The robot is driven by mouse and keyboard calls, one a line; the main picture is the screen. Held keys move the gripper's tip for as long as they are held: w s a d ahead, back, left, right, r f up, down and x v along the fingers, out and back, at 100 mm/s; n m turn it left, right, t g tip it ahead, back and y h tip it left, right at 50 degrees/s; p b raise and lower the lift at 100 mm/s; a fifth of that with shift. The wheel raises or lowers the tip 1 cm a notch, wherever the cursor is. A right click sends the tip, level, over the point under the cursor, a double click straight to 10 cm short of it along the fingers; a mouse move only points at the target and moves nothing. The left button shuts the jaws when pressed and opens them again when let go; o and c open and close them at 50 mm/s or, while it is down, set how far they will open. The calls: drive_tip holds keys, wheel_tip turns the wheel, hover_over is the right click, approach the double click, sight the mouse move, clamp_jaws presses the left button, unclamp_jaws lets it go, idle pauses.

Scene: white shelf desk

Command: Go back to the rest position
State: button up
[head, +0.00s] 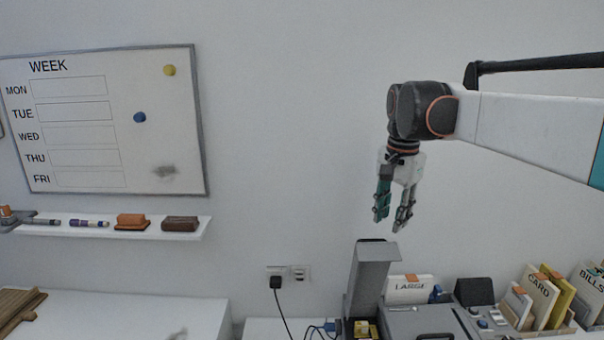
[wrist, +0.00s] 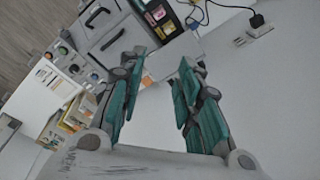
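My gripper (head: 392,222) hangs fingers down in the head view, in the air in front of the wall and above the desk. It holds nothing that I can see. In the wrist view my gripper (wrist: 158,85) shows two green-padded fingers spread apart, with an empty gap between them. The open grey box (head: 372,265) with its raised lid stands below it, apart from the fingers.
A whiteboard (head: 190,140) hangs at left above a shelf (head: 100,228) with markers and erasers. Folders (head: 540,300) and a control box (head: 474,292) stand at the lower right. A plug (head: 276,282) sits in the wall socket. The air around the gripper is clear.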

drive_tip(key=s+f+n+t+b, duration=0.3)
drive_tip(key=s+f+n, duration=0.2)
drive_tip(key=s+f, duration=0.5)
drive_tip(key=s+f+n+t+b, duration=0.3)
drive_tip(key=s+f, duration=0.6)
drive_tip(key=s, duration=0.7)
drive_tip(key=shift+s+f+n, duration=0.25)
drive_tip(key=shift+f+n, duration=0.15)
drive_tip(key=shift+n, duration=0.5)
